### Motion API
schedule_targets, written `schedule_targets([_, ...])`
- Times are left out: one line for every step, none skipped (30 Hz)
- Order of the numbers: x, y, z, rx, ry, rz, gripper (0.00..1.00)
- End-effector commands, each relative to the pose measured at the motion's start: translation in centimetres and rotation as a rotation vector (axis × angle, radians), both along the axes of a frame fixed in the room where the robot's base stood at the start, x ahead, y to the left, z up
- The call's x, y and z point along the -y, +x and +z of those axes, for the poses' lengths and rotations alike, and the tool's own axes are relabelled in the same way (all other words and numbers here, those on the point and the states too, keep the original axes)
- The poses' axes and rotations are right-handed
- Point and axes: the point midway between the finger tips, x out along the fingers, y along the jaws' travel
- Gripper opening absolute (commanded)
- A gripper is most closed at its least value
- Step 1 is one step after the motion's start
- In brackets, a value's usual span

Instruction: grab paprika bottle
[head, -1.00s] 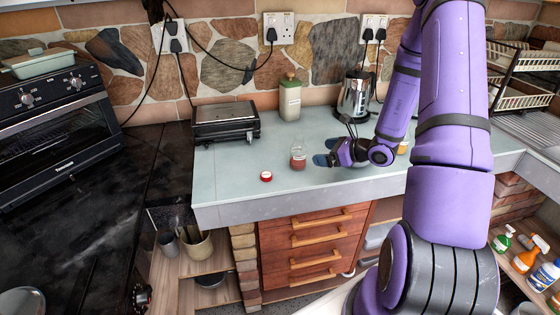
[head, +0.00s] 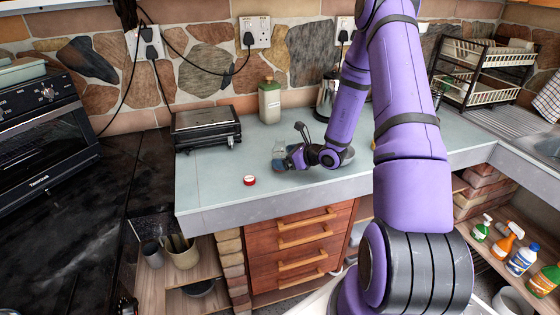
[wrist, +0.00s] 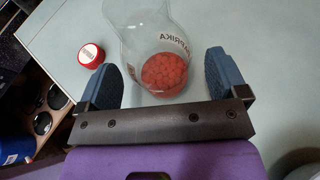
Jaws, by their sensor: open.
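The paprika bottle (wrist: 165,60) is clear glass with red contents at the bottom and the word PAPRIKA on its side. In the wrist view it stands between the two blue fingers of my gripper (wrist: 170,82), which is open, with gaps on both sides. In the head view my gripper (head: 281,160) is low over the counter at the bottle, which it mostly hides; a bit of the clear bottle (head: 279,147) shows.
The grey-green counter (head: 215,185) is clear in front of the bottle. A dish rack (head: 490,75) is at the far right.

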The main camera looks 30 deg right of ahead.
Motion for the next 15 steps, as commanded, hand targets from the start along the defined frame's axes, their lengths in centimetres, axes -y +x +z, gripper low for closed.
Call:
schedule_targets([-0.4,0.7,-0.3,0.000,0.001,0.002,0.92])
schedule_targets([-0.5,1.0,-0.5,-0.001,0.002,0.001,0.92])
schedule_targets([-0.7,1.4,-0.7,-0.001,0.001,0.001,0.92])
schedule_targets([-0.8,1.6,-0.8,0.001,0.001,0.001,0.92])
schedule_targets([-0.9,1.8,-0.8,0.001,0.001,0.001,0.92])
schedule_targets([-0.9,1.9,-0.9,0.001,0.001,0.001,0.92])
schedule_targets([-0.9,1.9,-0.9,0.000,0.000,0.000,0.92])
schedule_targets([-1.0,1.9,-0.9,0.000,0.000,0.000,0.92])
schedule_targets([-0.9,1.9,-0.9,0.000,0.000,0.000,0.92])
schedule_targets([-0.9,1.9,-0.9,0.000,0.000,0.000,0.92])
schedule_targets([-0.9,1.9,-0.9,0.000,0.000,0.000,0.92])
schedule_targets([-0.9,1.9,-0.9,0.000,0.000,0.000,0.89])
schedule_targets([-0.9,1.9,-0.9,0.000,0.000,0.000,0.82])
schedule_targets([-0.9,1.9,-0.9,0.000,0.000,0.000,0.75])
schedule_targets([-0.9,1.9,-0.9,0.000,0.000,0.000,0.66])
